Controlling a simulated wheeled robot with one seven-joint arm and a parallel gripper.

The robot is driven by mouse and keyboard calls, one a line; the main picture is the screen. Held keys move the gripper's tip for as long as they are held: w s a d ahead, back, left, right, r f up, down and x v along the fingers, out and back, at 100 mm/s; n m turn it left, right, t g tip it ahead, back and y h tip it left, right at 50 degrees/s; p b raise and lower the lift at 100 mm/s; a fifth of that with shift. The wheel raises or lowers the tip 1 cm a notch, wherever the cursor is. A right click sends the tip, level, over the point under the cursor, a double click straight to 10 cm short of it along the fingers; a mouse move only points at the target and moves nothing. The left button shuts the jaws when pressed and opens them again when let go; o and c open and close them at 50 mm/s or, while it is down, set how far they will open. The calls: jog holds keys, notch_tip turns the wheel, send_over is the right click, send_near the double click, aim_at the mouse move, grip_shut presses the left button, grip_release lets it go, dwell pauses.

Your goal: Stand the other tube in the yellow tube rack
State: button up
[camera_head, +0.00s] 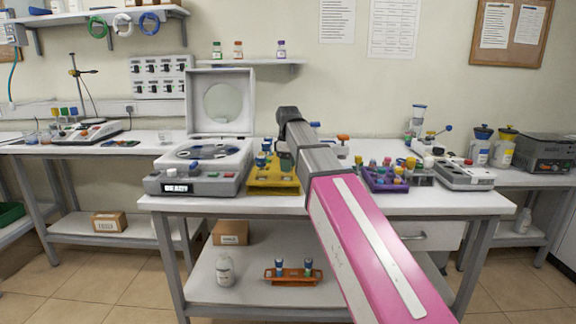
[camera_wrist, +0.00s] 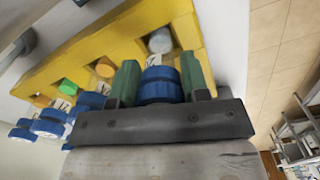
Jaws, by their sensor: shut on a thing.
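The yellow tube rack (camera_head: 262,188) stands on the bench right of the open centrifuge, with blue-capped tubes in it. It fills the upper left of the wrist view (camera_wrist: 110,45). My gripper (camera_wrist: 160,80) is shut on a blue-capped tube (camera_wrist: 160,84), its green fingers on either side of the cap. The held tube is at the rack's edge. Its lower part is hidden, so I cannot tell whether it sits in a hole.
More blue caps (camera_wrist: 90,102) stand in a line beside the held tube. The white centrifuge (camera_head: 195,165) has its lid up. A purple rack (camera_head: 385,185) with several tubes stands to the right. An orange rack (camera_head: 292,279) with two tubes is on the lower shelf.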

jog(key=o, duration=1)
